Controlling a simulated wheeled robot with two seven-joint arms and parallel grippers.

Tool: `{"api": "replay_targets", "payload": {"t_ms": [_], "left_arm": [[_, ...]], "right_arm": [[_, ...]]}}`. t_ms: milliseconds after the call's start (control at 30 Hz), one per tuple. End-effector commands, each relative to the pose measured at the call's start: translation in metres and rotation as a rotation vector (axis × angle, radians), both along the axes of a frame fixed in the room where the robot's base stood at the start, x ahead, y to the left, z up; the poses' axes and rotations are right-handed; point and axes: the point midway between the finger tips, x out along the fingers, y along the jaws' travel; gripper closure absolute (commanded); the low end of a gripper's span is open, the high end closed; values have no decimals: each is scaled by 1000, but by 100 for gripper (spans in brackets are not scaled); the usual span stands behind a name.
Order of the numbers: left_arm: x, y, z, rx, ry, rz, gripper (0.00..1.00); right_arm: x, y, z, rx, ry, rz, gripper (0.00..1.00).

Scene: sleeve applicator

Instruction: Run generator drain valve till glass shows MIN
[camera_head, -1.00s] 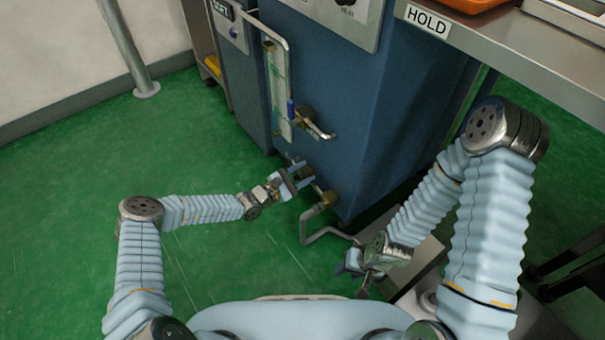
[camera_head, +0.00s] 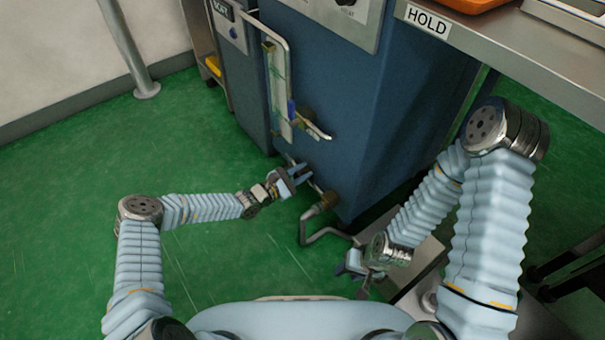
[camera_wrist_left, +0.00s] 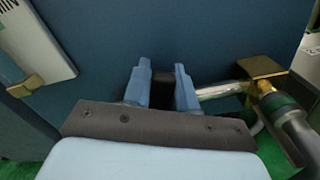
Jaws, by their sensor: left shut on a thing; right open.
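The drain valve (camera_head: 328,200) is a brass fitting low on the blue generator cabinet, with a bent drain pipe (camera_head: 312,238) below it. In the left wrist view the brass valve (camera_wrist_left: 265,72) is at the right, with a metal lever (camera_wrist_left: 215,90) running left from it. My left gripper (camera_head: 302,172) is shut on the lever's dark end (camera_wrist_left: 162,76), seen between its blue fingers. The sight glass (camera_head: 279,88) is upright on the cabinet above the valve; its level and marks are too small to read. My right gripper (camera_head: 357,272) is open and empty, low near my base.
The blue cabinet (camera_head: 345,110) stands directly behind the valve. A steel table (camera_head: 520,60) with a HOLD label (camera_head: 427,19) is at the upper right. A steel post (camera_head: 128,45) stands at the upper left. Green floor (camera_head: 60,230) is clear at the left.

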Motion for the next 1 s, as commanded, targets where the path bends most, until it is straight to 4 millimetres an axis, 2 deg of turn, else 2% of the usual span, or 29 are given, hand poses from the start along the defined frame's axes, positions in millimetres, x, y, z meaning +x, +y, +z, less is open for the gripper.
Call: {"api": "replay_targets", "payload": {"t_ms": [533,1000], "left_arm": [[11,8,4,-211,288,0,100],[10,8,4,-262,360,1,100]], "right_arm": [[0,1,-7,2,1,2,57],[0,1,-6,2,1,2,57]]}}
